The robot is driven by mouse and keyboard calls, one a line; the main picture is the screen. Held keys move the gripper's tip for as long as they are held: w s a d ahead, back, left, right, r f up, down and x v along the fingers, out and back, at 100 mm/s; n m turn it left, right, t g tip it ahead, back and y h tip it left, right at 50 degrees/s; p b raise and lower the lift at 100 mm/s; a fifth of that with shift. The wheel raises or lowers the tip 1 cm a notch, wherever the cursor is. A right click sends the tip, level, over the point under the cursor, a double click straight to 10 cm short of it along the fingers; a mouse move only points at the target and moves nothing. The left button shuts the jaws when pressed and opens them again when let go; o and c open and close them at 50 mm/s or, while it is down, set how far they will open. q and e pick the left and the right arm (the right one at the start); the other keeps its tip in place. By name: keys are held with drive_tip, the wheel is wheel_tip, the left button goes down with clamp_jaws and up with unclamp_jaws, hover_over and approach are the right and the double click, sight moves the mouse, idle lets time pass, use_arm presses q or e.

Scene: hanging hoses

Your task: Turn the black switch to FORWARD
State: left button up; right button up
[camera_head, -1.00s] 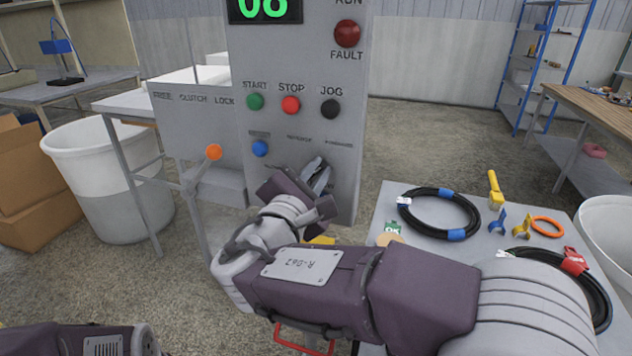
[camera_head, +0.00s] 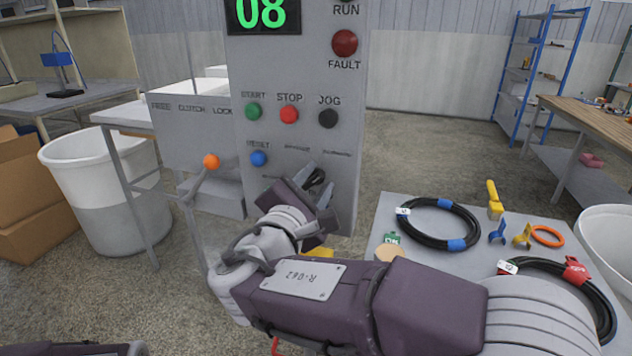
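The grey control panel (camera_head: 345,90) stands ahead, with small labels that look like REVERSE and FORWARD below its row of buttons. The black switch is not clearly visible. A dark shape just below those labels is at my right gripper (camera_head: 318,184), and I cannot tell whether it is the switch or part of the fingers. My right gripper is close in front of the panel's lower part. Its fingers overlap the dark shape, so I cannot tell if they are open or shut. My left gripper is out of view; only a bit of that arm shows at bottom left.
The panel has a green START button (camera_head: 253,111), red STOP button (camera_head: 289,114), black JOG button (camera_head: 328,118) and blue RESET button (camera_head: 259,158). An orange-knobbed lever (camera_head: 211,162) stands left of my gripper. A table with a coiled black hose (camera_head: 437,204) is at right.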

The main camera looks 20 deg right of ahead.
drive_tip(key=v, duration=0.9)
